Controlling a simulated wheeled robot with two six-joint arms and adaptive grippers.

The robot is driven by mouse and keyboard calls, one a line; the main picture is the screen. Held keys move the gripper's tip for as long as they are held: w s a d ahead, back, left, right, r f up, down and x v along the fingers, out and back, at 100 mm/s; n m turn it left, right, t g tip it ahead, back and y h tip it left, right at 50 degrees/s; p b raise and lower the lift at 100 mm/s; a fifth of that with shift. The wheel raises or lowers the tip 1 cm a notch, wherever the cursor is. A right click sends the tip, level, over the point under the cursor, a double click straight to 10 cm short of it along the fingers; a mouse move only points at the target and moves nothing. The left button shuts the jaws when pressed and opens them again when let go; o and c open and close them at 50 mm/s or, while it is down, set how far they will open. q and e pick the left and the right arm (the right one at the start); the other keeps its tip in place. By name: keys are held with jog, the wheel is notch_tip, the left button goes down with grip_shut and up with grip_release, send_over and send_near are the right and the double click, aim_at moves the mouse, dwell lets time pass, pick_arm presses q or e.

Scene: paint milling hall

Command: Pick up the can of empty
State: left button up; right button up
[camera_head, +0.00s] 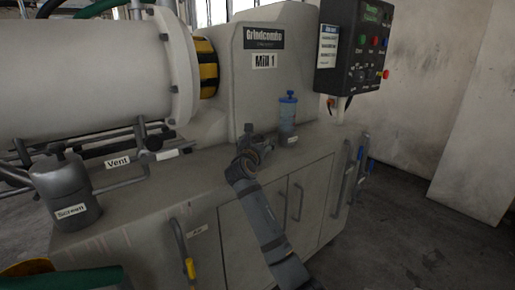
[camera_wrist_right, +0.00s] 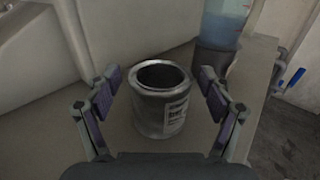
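The can (camera_wrist_right: 160,112) is a grey metal tin with an open top and a white label with dark print on its right side. It stands upright on the pale top of the mill cabinet. My right gripper (camera_head: 254,142) reaches over the cabinet's front edge in the head view, where it and my arm largely hide the can. In the right wrist view my right gripper (camera_wrist_right: 160,88) is open, with one finger pad on each side of the can and a small gap at both sides. My left gripper is not in view.
A control box (camera_head: 354,48) hangs at the right. A screen canister (camera_head: 62,190) and pipes occupy the left.

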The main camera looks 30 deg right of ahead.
jog(key=c, duration=1.2)
pick_arm(q)
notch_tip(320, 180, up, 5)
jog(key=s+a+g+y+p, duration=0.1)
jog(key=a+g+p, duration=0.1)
jog(key=p, duration=0.3)
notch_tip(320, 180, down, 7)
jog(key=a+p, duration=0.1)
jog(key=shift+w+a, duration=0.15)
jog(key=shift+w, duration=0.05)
pick_arm(e)
notch_tip(320, 180, up, 18)
